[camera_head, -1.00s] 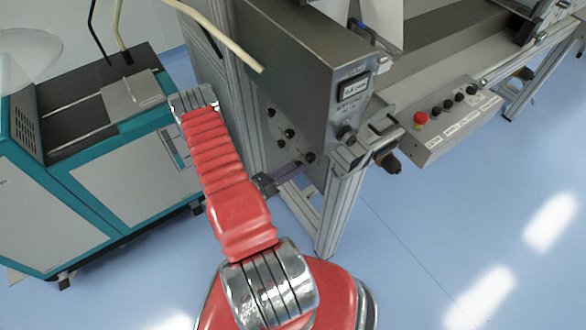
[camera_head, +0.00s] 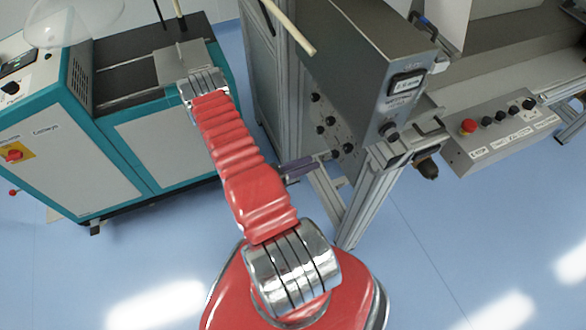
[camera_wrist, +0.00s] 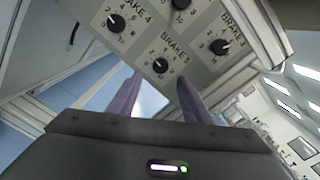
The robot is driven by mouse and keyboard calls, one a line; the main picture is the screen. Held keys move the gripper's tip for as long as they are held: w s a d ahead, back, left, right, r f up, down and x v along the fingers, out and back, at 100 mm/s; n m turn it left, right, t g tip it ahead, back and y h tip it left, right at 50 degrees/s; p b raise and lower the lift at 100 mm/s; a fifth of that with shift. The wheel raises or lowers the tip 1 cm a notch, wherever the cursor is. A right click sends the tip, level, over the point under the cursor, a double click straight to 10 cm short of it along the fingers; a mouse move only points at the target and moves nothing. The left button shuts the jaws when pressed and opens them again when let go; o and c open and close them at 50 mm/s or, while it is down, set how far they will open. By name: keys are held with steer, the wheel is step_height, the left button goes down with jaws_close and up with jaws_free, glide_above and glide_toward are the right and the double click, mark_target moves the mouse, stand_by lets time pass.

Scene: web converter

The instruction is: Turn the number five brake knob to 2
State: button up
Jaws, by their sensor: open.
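The brake panel (camera_wrist: 205,62) fills the upper wrist view, with black round knobs and printed scales. The knob at its lower middle (camera_wrist: 160,66) carries a label whose digit looks like 5, though it is small. Its pointer setting is too small to read. My gripper (camera_wrist: 160,78) is open, its two purple fingers either side of that knob in the picture. Whether they reach around it or stop short, I cannot tell. In the head view my gripper (camera_head: 328,157) points at the panel's lower knobs (camera_head: 347,148).
The Brake 4 knob (camera_wrist: 116,22) lies up and left, and another brake knob (camera_wrist: 220,46) to the right. A grey control box (camera_head: 500,130) with a red button stands right of the panel. A teal cabinet (camera_head: 170,145) stands left. Blue floor is open in front.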

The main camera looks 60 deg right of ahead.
steer(key=shift+v, duration=2.65)
steer(key=shift+f, duration=0.1)
